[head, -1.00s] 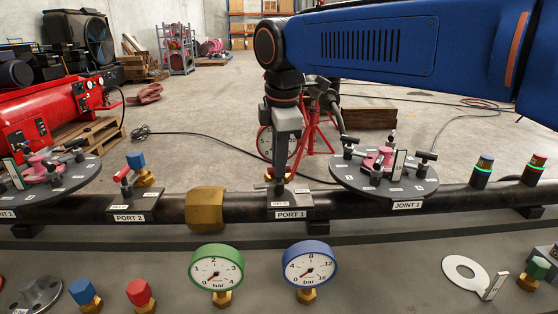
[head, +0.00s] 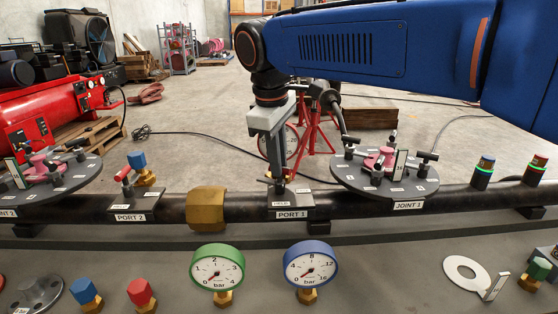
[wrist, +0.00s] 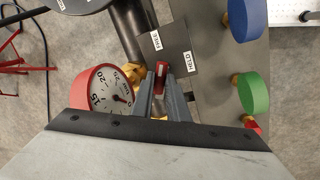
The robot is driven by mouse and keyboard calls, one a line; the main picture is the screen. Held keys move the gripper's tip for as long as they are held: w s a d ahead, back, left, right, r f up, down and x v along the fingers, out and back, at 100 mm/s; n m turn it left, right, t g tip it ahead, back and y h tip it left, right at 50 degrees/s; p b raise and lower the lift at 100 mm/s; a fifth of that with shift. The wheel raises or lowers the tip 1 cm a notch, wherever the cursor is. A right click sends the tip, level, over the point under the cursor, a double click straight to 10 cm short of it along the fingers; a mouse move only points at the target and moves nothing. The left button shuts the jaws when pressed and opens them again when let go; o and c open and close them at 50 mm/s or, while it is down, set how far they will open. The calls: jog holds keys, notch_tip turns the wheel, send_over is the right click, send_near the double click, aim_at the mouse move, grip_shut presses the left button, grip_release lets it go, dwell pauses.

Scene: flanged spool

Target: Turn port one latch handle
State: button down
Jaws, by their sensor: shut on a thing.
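The port one plate (head: 305,203), labelled PORT 1, sits on the dark pipe in the head view. My gripper (head: 277,185) reaches down to it from above. In the wrist view the fingers of my gripper (wrist: 161,90) are closed around the red latch handle (wrist: 161,70). Its red end shows between the fingertips, pointing up the picture between the FREE label (wrist: 156,40) and the HELD label (wrist: 193,62). The fingers hide the rest of the handle. In the head view the handle is mostly hidden behind the gripper.
A red dial gauge (wrist: 103,93) stands close beside the fingers. The JOINT 1 flange (head: 420,190) is just right of the port, and a brass hex fitting (head: 206,208) is to its left. Green (head: 217,268) and blue (head: 310,265) gauges stand in front.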

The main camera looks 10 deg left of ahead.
jog(key=m, duration=0.3)
jog(key=m+h, duration=0.1)
jog(key=m, duration=0.2)
jog(key=shift+w+a+g, duration=0.15)
jog(key=shift+g, duration=0.15)
jog(key=m, duration=0.3)
jog(key=m+g, duration=0.1)
jog(key=m, duration=0.2)
jog(key=shift+w+h, duration=0.15)
jog(key=shift+h, duration=0.25)
jog(key=shift+m, duration=0.3)
jog(key=c, duration=1.7)
grip_release()
jog(key=shift+c, duration=0.2)
notch_tip(320, 180, up, 12)
jog(key=a, duration=0.2)
jog(key=shift+s+a, duration=0.15)
jog(key=shift+s, duration=0.15)
jog(key=shift+f, duration=0.1)
